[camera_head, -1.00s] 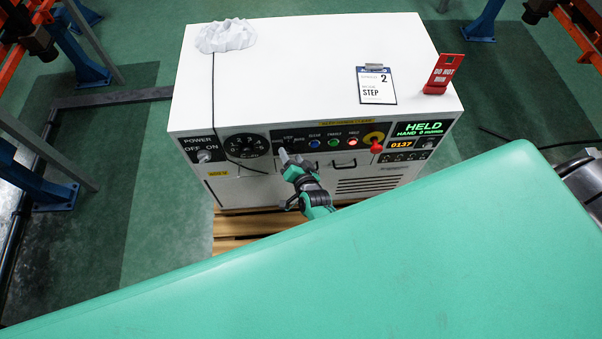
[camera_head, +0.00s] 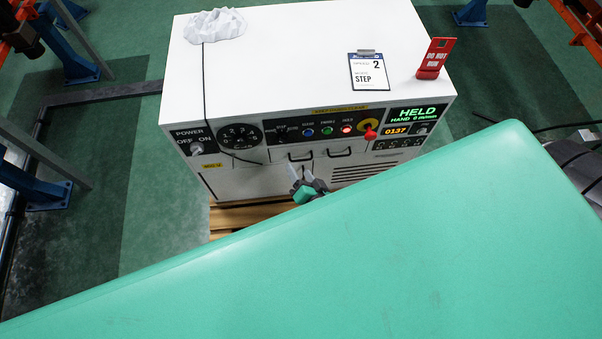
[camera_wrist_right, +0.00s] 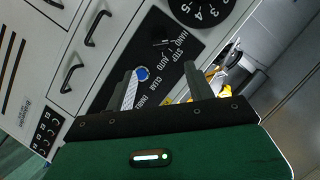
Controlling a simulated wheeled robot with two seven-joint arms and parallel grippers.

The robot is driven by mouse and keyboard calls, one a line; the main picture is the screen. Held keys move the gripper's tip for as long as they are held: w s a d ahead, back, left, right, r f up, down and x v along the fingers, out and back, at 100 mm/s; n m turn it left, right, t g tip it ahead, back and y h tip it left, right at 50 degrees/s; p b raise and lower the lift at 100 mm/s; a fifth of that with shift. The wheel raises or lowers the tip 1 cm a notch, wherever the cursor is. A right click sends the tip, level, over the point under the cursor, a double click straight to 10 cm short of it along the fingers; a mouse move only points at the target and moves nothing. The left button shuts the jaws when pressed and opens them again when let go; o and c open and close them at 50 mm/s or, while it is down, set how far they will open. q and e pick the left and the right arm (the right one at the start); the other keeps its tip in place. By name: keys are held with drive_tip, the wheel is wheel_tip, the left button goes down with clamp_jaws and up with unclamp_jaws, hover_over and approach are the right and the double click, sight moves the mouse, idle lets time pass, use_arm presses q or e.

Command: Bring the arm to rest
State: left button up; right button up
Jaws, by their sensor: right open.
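My right gripper (camera_head: 302,174) is in front of the white control cabinet, low before its drawer handles, with its two fingers apart and nothing between them. The right wrist view also shows the open gripper (camera_wrist_right: 161,80), its fingers pointing at the cabinet's black panel (camera_wrist_right: 165,50) across a gap. A large green part of my own body fills the foreground and hides most of the right arm. My left gripper is not in view.
The white cabinet (camera_head: 300,45) has a dial (camera_head: 240,136), lit buttons, a red knob (camera_head: 370,134) and a display (camera_head: 418,114) reading HELD. Floor at left is partly clear.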

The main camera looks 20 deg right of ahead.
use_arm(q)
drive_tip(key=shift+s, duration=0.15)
use_arm(e)
drive_tip(key=s+f+n+g+y, duration=0.1)
drive_tip(key=s+f+n+g, duration=0.1)
drive_tip(key=s+f, duration=0.45)
drive_tip(key=s+a+f+n+g, duration=0.1)
drive_tip(key=s+f+n+g, duration=0.15)
drive_tip(key=f, duration=0.75)
drive_tip(key=s+f+n+g+y, duration=0.1)
drive_tip(key=s+f+n+g, duration=0.15)
drive_tip(key=s+f, duration=0.4)
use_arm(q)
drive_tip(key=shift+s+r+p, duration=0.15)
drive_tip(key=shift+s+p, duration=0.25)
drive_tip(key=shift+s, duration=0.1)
use_arm(e)
drive_tip(key=s+d+f+n+g, duration=0.1)
drive_tip(key=s+d+f+g, duration=0.1)
drive_tip(key=s, duration=0.4)
drive_tip(key=s+d+f+n+g+h, duration=0.1)
drive_tip(key=s+d+f+n+g, duration=0.1)
drive_tip(key=s+d+f, duration=0.3)
drive_tip(key=s+d+f+n+g+h, duration=0.1)
drive_tip(key=s+d+f+g, duration=0.1)
drive_tip(key=s+f, duration=0.5)
drive_tip(key=shift+s+d+f+n+g, duration=0.3)
drive_tip(key=shift+s+d+g, duration=0.1)
drive_tip(key=shift+s+d, duration=0.6)
drive_tip(key=shift+a, duration=0.2)
